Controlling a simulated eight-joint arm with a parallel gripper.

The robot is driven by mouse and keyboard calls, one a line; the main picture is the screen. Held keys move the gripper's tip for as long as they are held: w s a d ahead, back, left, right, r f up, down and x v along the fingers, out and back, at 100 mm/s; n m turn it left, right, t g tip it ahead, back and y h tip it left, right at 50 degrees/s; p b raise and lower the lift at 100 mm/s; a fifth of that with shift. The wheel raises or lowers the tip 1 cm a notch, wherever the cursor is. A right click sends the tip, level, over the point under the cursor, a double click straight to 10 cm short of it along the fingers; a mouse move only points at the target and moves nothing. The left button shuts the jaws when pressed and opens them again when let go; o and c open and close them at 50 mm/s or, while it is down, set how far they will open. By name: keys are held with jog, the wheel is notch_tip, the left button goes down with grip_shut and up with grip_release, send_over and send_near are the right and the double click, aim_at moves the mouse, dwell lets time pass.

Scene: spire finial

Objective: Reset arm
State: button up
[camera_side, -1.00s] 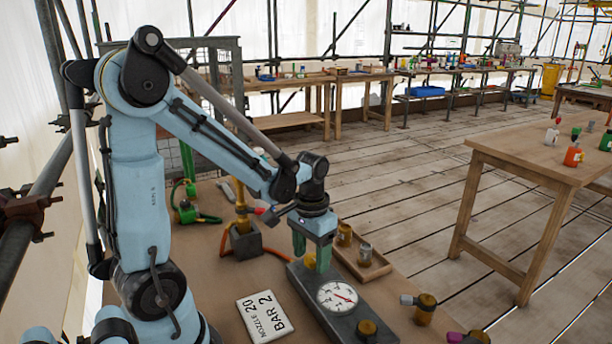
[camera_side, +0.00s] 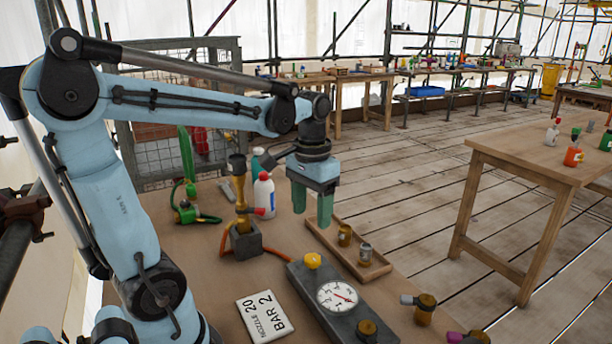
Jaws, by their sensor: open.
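My gripper (camera_side: 312,208) is open and empty, its green fingers pointing down. It hangs above the bench, over the near left part of a wooden tray (camera_side: 326,238). Just below it in the picture, a grey block with a round dial (camera_side: 337,296) lies on the bench. A yellow knob (camera_side: 313,261) sits at the block's far end and a darker brass knob (camera_side: 367,328) at its near end. The gripper is clear of the yellow knob.
The tray holds two small cylinders (camera_side: 345,234). A brass nozzle in a grey stand (camera_side: 243,238), a white bottle (camera_side: 264,195) and a green fitting (camera_side: 186,212) stand to the left. A sign (camera_side: 265,315) lies in front. A brass fitting (camera_side: 425,309) stands at right.

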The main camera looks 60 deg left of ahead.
jog(key=shift+r, duration=0.55)
